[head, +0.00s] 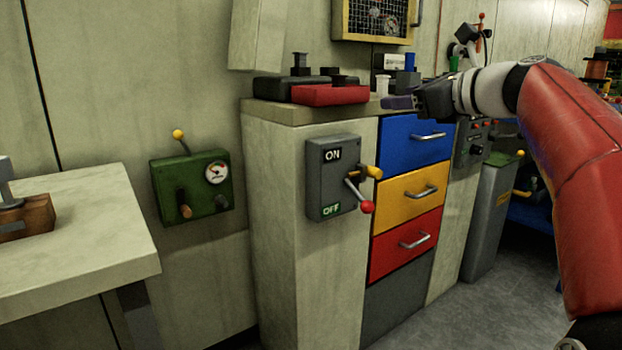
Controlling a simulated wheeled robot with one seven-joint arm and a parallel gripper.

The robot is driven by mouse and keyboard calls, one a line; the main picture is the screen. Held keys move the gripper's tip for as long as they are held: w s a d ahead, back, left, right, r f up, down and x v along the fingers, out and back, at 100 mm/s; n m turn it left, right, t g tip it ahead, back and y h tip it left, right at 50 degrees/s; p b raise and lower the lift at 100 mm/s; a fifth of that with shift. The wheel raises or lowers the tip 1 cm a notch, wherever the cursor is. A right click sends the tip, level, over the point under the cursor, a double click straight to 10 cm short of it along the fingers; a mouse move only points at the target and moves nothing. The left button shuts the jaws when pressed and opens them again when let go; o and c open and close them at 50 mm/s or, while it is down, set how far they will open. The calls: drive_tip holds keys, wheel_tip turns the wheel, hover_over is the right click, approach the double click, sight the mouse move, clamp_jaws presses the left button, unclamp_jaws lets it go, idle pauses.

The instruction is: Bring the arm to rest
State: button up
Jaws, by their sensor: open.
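My red arm comes in from the right of the head view, bent at a joint at the upper right. Its grey wrist reaches left to my dark gripper (400,102). The gripper points left, in front of the counter top and the blue drawer's upper edge. I see nothing held in it. The gap between its fingers is hard to make out at this size. Whether it touches the counter cannot be told.
A cabinet (270,200) with blue (400,146), yellow and red drawers stands mid-view. Its side has an ON/OFF switch box (322,180) with a red-knobbed lever. Red (330,95) and black blocks lie on top. A pale bench (80,230) is at left; floor (500,310) shows at lower right.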

drive_tip(key=s+a+f+n+g+h+p, duration=0.2)
drive_tip(key=s+a+f+n, duration=0.1)
drive_tip(key=s+f+n, duration=0.35)
drive_tip(key=s+a+f+n+g+h+p, duration=0.2)
drive_tip(key=s+a+f+n, duration=0.1)
drive_tip(key=s+f+n, duration=0.3)
drive_tip(key=s+d+f+n+g+h+p, duration=0.1)
drive_tip(key=s+d+f+n+h, duration=0.1)
drive_tip(key=s+f+n, duration=0.5)
drive_tip(key=s+d+f+n+g+h+p, duration=0.1)
drive_tip(key=s+d+f+n+g+h, duration=0.1)
drive_tip(key=s+f+n, duration=0.4)
drive_tip(key=s+f+h, duration=0.1)
drive_tip(key=s+f, duration=0.3)
drive_tip(key=shift+s+d+f+n+g, duration=0.2)
drive_tip(key=shift+s+f+n+g, duration=0.05)
drive_tip(key=shift+f+n+g, duration=0.1)
